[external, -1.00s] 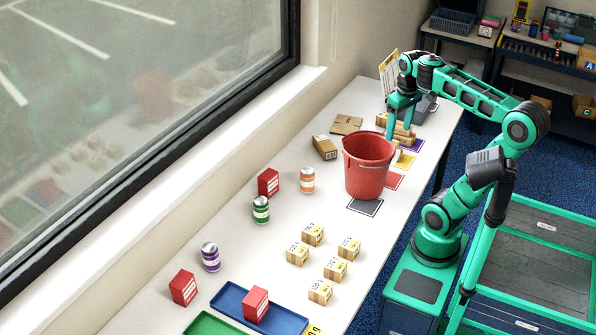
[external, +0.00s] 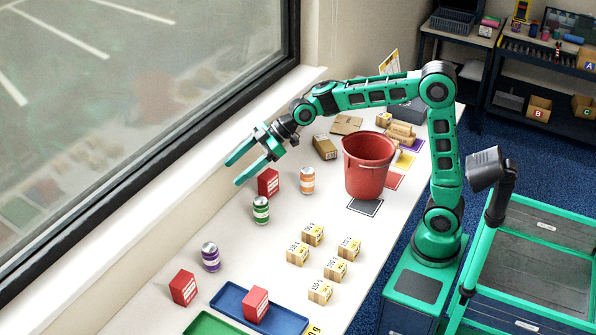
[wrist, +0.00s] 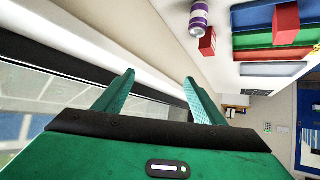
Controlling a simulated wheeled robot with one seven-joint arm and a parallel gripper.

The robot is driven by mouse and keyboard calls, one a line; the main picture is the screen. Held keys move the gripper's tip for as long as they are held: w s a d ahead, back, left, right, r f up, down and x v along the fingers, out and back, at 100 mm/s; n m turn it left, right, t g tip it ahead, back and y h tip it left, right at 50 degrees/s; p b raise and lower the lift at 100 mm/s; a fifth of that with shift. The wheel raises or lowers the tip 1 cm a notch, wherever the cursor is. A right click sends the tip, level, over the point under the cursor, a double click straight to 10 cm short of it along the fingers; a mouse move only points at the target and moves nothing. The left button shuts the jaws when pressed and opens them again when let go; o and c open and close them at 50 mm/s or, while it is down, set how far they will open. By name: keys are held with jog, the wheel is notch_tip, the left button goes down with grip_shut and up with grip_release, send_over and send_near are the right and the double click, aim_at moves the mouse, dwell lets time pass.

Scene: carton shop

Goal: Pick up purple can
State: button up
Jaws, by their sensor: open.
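The purple can (external: 210,257), purple with a white band and a silver top, stands upright on the white table near the window side. It also shows at the top of the wrist view (wrist: 199,18). My gripper (external: 231,174) is open and empty in the external view, above the table near the window sill, farther up the table than the can. Its two green fingers (wrist: 160,92) are spread apart in the wrist view, with nothing between them.
A green can (external: 261,210), an orange can (external: 307,180) and a red box (external: 268,183) stand between my gripper and the purple can or nearby. Another red box (external: 184,288) is close to the purple can. A red bucket (external: 366,168), several small cartons (external: 312,235) and a blue tray (external: 285,322) are on the table.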

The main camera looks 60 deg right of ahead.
jog(key=s+a+n+g+y, duration=0.15)
jog(key=a+y, duration=0.25)
jog(key=a, duration=0.7)
send_near(211, 258)
jog(key=w+a, duration=0.1)
jog(key=w, duration=0.2)
jog(key=shift+t+h, duration=0.25)
jog(key=shift+h, duration=0.05)
jog(key=x, duration=0.5)
jog(key=f+x, duration=0.1)
jog(key=x, duration=0.5)
jog(key=shift+s+d, duration=0.2)
jog(key=shift+c, duration=0.4)
jog(key=c, duration=1)
